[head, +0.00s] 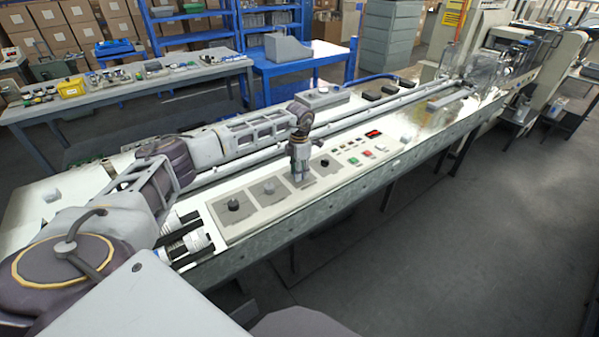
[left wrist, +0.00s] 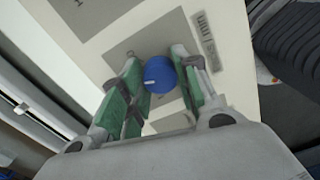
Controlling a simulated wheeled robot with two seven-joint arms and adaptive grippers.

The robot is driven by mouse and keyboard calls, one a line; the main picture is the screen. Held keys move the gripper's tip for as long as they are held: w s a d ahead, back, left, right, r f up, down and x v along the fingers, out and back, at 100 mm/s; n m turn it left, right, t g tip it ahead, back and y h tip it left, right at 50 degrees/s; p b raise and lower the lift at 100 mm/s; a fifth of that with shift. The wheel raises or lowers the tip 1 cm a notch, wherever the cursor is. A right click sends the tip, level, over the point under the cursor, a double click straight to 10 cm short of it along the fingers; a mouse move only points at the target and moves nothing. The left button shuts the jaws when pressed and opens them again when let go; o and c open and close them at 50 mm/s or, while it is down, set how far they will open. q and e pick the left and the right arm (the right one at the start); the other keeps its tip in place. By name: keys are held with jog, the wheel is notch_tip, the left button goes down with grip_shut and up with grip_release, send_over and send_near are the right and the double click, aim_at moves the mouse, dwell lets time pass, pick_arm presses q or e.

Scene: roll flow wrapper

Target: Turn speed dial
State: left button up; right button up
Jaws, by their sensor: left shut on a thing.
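A control panel (head: 245,217) with several dials lies along the front of the machine in the head view. My left gripper (head: 300,172) points straight down onto one grey square of this panel, between other dials. In the left wrist view a round blue dial (left wrist: 160,76) with a short white pointer mark sits between the green-padded fingers of my left gripper (left wrist: 157,66). The fingers are closed on its sides. In the head view this dial is hidden by the gripper. Which dial is the speed dial cannot be read. My right gripper is out of view.
Long rails (head: 350,117) run behind the panel. The floor in front is clear.

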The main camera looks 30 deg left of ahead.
pick_arm(q)
jog(key=shift+m, duration=2)
jog(key=shift+m+b, duration=0.4)
jog(key=shift+m, duration=1.6)
jog(key=o, duration=0.9)
jog(key=shift+c, duration=0.2)
jog(key=shift+o, duration=1)
jog(key=shift+r, duration=0.15)
notch_tip(320, 180, up, 12)
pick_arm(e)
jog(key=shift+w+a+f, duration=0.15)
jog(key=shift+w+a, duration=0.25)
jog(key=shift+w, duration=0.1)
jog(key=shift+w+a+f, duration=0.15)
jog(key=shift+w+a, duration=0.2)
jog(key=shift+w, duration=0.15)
